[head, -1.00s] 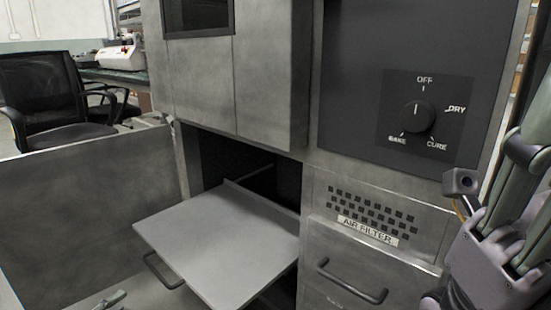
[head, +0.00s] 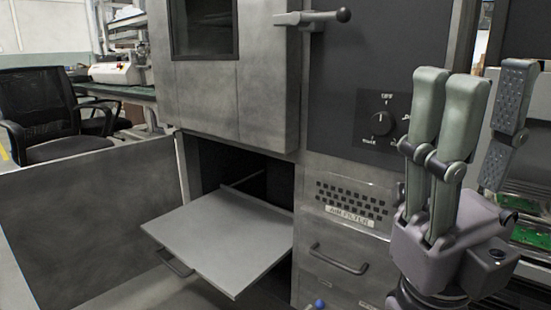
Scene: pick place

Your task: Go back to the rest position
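My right gripper (head: 487,88) is in the right part of the head view, fingers pointing up. Two green-grey fingers stand on its left and a finger with a dark textured pad stands on its right. There is a clear gap between them, with nothing held. It appears in front of the grey machine's right side, apart from the drawer and tray. My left gripper is not in the view.
A grey machine has an open lower compartment with a flat tray (head: 220,240) sticking out. A lever handle (head: 315,17) is at the top, a dial (head: 381,118) on the dark panel, and a drawer handle (head: 338,259) below. A black chair (head: 45,110) stands at left. Green boards (head: 525,237) lie at right.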

